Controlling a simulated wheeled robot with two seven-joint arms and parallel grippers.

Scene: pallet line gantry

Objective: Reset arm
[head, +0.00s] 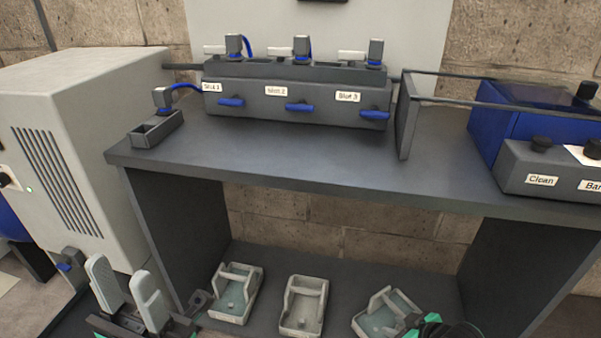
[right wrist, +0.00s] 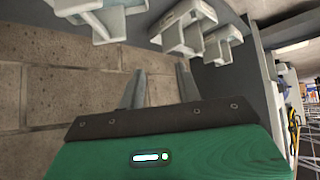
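My left gripper (head: 126,275) is at the lower left of the head view, in front of the bench's left leg. Its two pale fingers point up and stand apart, with nothing between them. My right gripper (right wrist: 160,78) shows in the right wrist view with its two grey fingers apart and nothing between them. Behind its fingers is the brick wall. In the head view only a green and black part of my right arm shows at the bottom edge, right of centre; its fingers cannot be made out there.
Several labelled slots sit on a dark block (head: 300,100) on the bench (head: 290,165). Grey trays (head: 303,306) lie on the lower shelf, close to both grippers. A grey cabinet (head: 75,150) stands left. A blue bin (head: 500,130) and "Clean" box (head: 540,182) stand right. The bench's front is clear.

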